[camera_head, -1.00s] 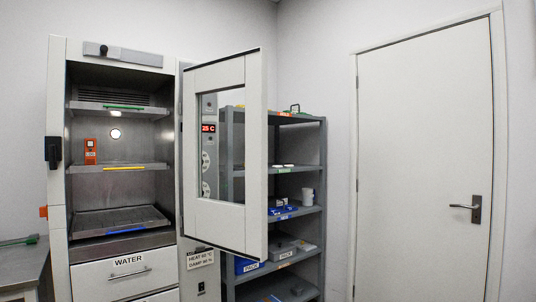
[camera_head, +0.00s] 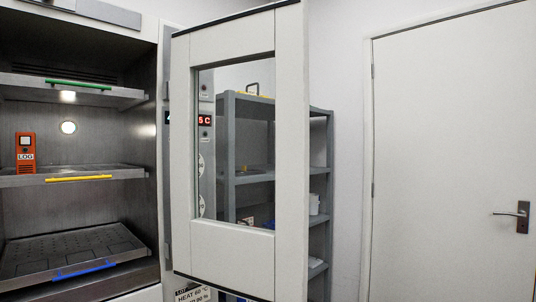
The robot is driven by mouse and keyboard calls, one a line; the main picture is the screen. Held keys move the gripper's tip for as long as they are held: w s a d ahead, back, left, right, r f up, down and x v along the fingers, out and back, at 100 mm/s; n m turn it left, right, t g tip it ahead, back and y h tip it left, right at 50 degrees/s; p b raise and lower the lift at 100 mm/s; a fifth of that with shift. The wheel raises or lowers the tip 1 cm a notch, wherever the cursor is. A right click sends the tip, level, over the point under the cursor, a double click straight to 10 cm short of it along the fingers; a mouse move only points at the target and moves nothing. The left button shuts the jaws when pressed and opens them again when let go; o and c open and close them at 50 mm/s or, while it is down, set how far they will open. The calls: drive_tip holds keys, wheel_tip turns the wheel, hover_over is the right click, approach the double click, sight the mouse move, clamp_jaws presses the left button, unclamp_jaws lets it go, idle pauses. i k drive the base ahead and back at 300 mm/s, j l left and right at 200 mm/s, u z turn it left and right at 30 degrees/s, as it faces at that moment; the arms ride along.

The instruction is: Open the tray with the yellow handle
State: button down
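The tray with the yellow handle (camera_head: 78,178) is the middle of three trays in the open steel chamber at the left of the head view. The tray's grey shelf (camera_head: 112,170) sits level inside the chamber. An orange device marked LOG (camera_head: 26,150) stands on its left part. Above it is a tray with a green handle (camera_head: 78,84). Below it is a perforated tray with a blue handle (camera_head: 84,270). My gripper is not in view.
The chamber's windowed door (camera_head: 290,150) stands swung open, just right of the chamber. A grey shelf rack (camera_head: 320,190) stands behind it. A closed white room door (camera_head: 450,140) with a lever handle is at the right.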

sight(46, 175)
drive_tip(key=i+l+z, duration=0.2)
drive_tip(key=i, duration=0.45)
drive_tip(key=i+u, duration=0.2)
drive_tip(key=u, duration=0.15)
drive_tip(key=i+l+u, duration=0.15)
drive_tip(key=u, duration=0.15)
drive_tip(key=i+l+u, duration=0.15)
drive_tip(key=u, duration=0.2)
drive_tip(key=i+l+u, duration=0.1)
drive_tip(key=u, duration=0.4)
drive_tip(key=i+l+u, duration=0.1)
drive_tip(key=u, duration=0.35)
drive_tip(key=l+u, duration=0.25)
drive_tip(key=u, duration=0.25)
drive_tip(key=l+u, duration=0.2)
drive_tip(key=u, duration=0.25)
drive_tip(key=l+u, duration=0.2)
drive_tip(key=u, duration=0.3)
drive_tip(key=j+z, duration=0.35)
drive_tip(key=j, duration=0.2)
drive_tip(key=j+z, duration=0.3)
drive_tip(key=j, duration=0.2)
drive_tip(key=k+j+z, duration=0.15)
drive_tip(key=j+z, duration=0.2)
drive_tip(key=j, duration=0.15)
